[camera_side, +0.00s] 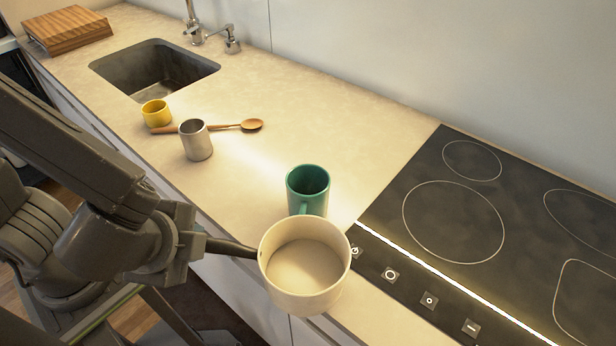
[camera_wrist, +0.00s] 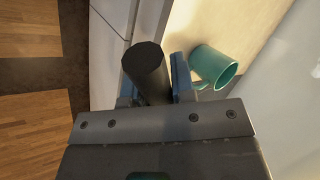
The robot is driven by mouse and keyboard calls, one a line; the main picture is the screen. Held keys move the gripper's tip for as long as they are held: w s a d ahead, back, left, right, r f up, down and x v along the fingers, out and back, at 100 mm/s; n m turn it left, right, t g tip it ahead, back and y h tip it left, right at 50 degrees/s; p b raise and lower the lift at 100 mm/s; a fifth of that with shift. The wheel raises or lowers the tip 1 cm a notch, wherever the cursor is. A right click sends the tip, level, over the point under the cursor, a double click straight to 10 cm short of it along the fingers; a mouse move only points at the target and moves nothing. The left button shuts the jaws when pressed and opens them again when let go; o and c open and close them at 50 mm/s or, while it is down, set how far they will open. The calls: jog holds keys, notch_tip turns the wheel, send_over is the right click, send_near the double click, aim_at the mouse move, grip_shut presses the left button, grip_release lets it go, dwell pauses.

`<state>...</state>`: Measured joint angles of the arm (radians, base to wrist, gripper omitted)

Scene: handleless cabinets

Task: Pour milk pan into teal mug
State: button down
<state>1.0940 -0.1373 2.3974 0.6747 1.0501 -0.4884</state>
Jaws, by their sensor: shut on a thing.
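The milk pan (camera_side: 303,290) is cream-coloured with a dark handle and is held roughly level near the counter's front edge. The inside shows a pale surface; I cannot tell whether it is liquid or the bare bottom. My gripper (camera_side: 212,244) is shut on the pan's handle, whose dark end also shows between the jaws in the wrist view (camera_wrist: 147,72). The teal mug (camera_side: 307,184) stands upright on the counter just behind the pan in the side view, its handle towards the pan. The mug also shows right of my jaws in the wrist view (camera_wrist: 212,66).
A black hob (camera_side: 450,215) lies right of the mug. A grey metal cup (camera_side: 196,141), a wooden spoon (camera_side: 250,125) and a yellow cup (camera_side: 156,113) stand or lie to the left. Behind them are a sink (camera_side: 150,70) and a wooden board (camera_side: 68,30). The counter behind the mug is clear.

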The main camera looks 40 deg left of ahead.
jog(key=shift+w+r, duration=0.1)
jog(key=w+a+r+g+h, duration=0.5)
jog(key=w+g, duration=0.1)
jog(key=g, duration=0.1)
jog(key=shift+w+a+r+h, duration=0.15)
jog(key=shift+w+h, duration=0.1)
jog(key=shift+h, duration=0.05)
dwell(1.1)
jog(key=shift+w+a+f+g+h, duration=0.25)
jog(key=shift+f+g+h, duration=0.25)
jog(key=shift+g, duration=0.3)
